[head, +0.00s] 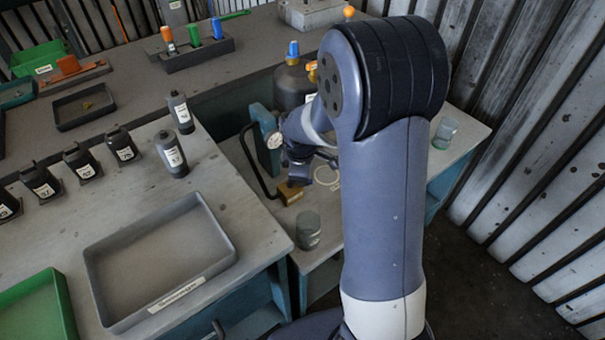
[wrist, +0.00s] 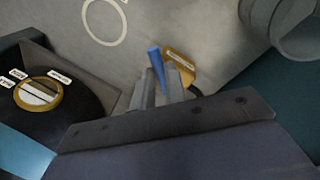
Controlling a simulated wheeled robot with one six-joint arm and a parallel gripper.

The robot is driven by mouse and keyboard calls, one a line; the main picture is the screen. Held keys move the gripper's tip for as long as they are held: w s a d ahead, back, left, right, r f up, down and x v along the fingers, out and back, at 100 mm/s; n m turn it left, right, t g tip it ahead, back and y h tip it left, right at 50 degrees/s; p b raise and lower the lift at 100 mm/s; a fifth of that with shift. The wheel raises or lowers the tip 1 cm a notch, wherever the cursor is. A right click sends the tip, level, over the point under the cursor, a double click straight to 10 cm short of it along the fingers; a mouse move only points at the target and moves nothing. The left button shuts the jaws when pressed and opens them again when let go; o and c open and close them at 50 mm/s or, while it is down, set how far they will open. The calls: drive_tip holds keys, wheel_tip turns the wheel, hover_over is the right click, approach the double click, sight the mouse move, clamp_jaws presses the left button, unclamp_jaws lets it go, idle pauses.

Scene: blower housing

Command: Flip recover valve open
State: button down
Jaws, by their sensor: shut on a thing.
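In the wrist view, the two fingers of my gripper (wrist: 165,88) are closed around a slim blue lever (wrist: 157,65). The lever's tip sticks out past the fingertips. A tan block (wrist: 182,58) with a pale label lies just beyond the fingers; I cannot read the label. Whether the blue lever belongs to this block is hidden. In the head view, a brown block (head: 290,193) sits on the low bench beside a teal unit with a gauge (head: 270,140). My gripper is mostly hidden behind my arm there, close to this block. I cannot tell how far the valve is turned.
A dark round part with a brass ring and small labels (wrist: 38,93) is close on the left of the wrist view. A grey cylindrical part (wrist: 300,28) is at upper right.

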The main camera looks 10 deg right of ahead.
drive_tip(key=shift+s+a+m+g+h+b, duration=0.25)
drive_tip(key=shift+a+m, duration=0.1)
drive_tip(key=shift+m, duration=1.2)
drive_tip(key=shift+s+a+m+g+h+b, duration=0.2)
drive_tip(key=shift+s+a+m, duration=0.15)
drive_tip(key=shift+m, duration=1.25)
drive_tip(key=shift+s+a+m+g+h+b, duration=0.15)
drive_tip(key=shift+s+a+m+b, duration=0.2)
drive_tip(key=shift+m, duration=1.2)
drive_tip(key=shift+w, duration=0.15)
drive_tip(key=c, duration=1.5)
unclamp_jaws()
drive_tip(key=shift+o, duration=0.2)
wheel_tip(320, 180, up, 11)
drive_tip(key=a+p, duration=0.1)
drive_tip(key=a, duration=0.1)
drive_tip(key=shift+s+f, duration=0.2)
drive_tip(key=shift+s, duration=0.2)
